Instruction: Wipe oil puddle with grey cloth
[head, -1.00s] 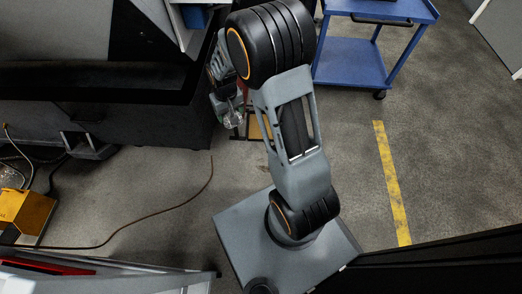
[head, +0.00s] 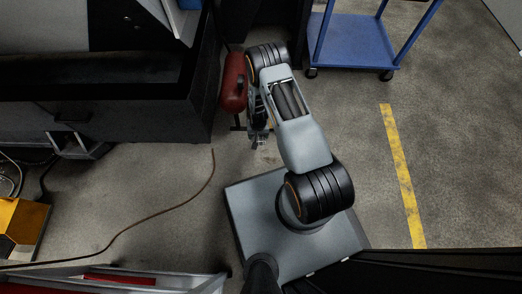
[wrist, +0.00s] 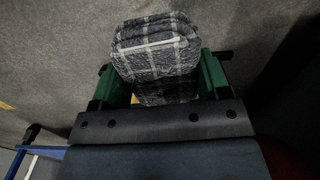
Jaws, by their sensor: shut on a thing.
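A folded grey plaid cloth (wrist: 158,50) with pale stripes fills the space between the green fingers of my gripper (wrist: 165,78) in the wrist view. The gripper is shut on the cloth, which bulges out past the fingertips. Concrete floor lies behind it. In the head view my gripper (head: 260,140) hangs low over the floor, just right of the dark machine's corner; the cloth is too small to make out clearly there. I cannot make out a definite oil puddle; a faint stain may lie near the gripper, partly hidden by my arm.
A dark machine (head: 100,115) fills the left. A red cylinder (head: 235,82) stands close beside my arm. A blue cart (head: 350,42) stands at the back right. A brown cable (head: 160,212) crosses the floor. An orange box (head: 22,225) sits far left. Floor around the yellow line (head: 402,175) is clear.

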